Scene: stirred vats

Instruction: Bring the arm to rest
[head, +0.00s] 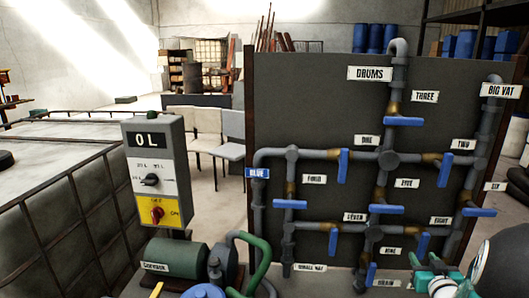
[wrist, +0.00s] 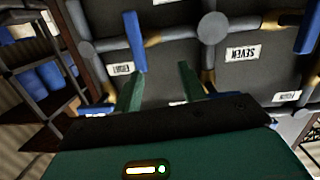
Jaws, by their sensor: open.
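My gripper (wrist: 160,82) shows in the wrist view with its two green fingers apart and nothing between their tips. A blue valve handle (wrist: 135,42) stands just beyond the left finger; I cannot tell whether they touch. In the head view my arm is at the lower right, low in front of the pipe panel (head: 330,110), and its green and white end (head: 440,284) covers part of the lower pipes. The panel carries grey pipes with several blue valve handles (head: 343,166) and white labels.
A control box (head: 155,170) with a black and a red knob stands left of the panel. A green pump motor (head: 178,262) with a hose is below it. A caged vat (head: 60,190) fills the left. Chairs (head: 200,130) and blue drums (head: 375,38) are behind.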

